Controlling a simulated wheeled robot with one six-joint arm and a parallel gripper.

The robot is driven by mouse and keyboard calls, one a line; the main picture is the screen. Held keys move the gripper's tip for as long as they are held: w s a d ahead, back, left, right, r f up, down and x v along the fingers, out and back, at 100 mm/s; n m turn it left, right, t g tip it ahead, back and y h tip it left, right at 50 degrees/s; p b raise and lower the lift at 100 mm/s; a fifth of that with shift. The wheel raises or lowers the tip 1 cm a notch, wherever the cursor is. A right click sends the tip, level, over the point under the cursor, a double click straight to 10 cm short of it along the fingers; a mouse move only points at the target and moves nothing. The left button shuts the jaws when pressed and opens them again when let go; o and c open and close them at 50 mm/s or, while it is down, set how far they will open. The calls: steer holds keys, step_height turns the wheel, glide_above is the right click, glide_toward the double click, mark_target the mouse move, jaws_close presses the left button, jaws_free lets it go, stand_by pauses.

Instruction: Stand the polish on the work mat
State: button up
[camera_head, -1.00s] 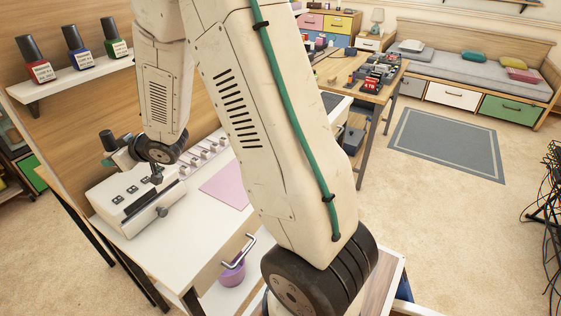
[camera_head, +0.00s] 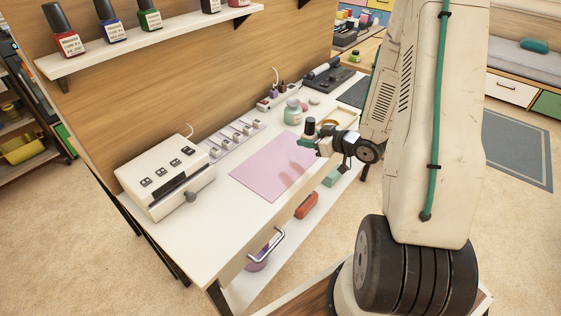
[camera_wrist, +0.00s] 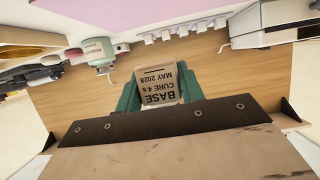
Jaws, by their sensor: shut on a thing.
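The polish (camera_wrist: 157,88) is a pale bottle with a dark cap; its label reads "BASE CURE 4 s MAY 2028", upside down in the wrist view. My gripper (camera_wrist: 160,97) is shut on it, with one teal finger on each side. In the head view the polish's black cap (camera_head: 310,124) shows above my gripper (camera_head: 311,141), near the right edge of the work mat. The bottle looks upright and held above the desk. The work mat (camera_head: 258,173) is a flat pink sheet, bare, with a shadow on its right part.
A white machine with a dark knob (camera_head: 165,178) stands left of the mat. A row of small white holders (camera_head: 236,137) lies behind it. A pale green jar (camera_head: 293,112) and a round yellowish dish (camera_head: 329,127) stand close to my gripper. A shelf (camera_head: 150,43) with bottles hangs above.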

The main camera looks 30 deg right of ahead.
steer(key=s+d+f, duration=0.3)
steer(key=s, duration=0.5)
glide_above(298, 148)
steer(key=s, duration=0.1)
steer(key=shift+s+f, duration=0.1)
steer(key=shift+f, duration=0.5)
steer(key=shift+w+a+f, duration=0.1)
steer(key=shift+w+f, duration=0.15)
steer(key=shift+f, duration=0.65)
steer(key=shift+w+f, duration=0.25)
steer(key=shift+f, duration=0.65)
steer(key=shift+f, duration=0.1)
steer(key=o, duration=1)
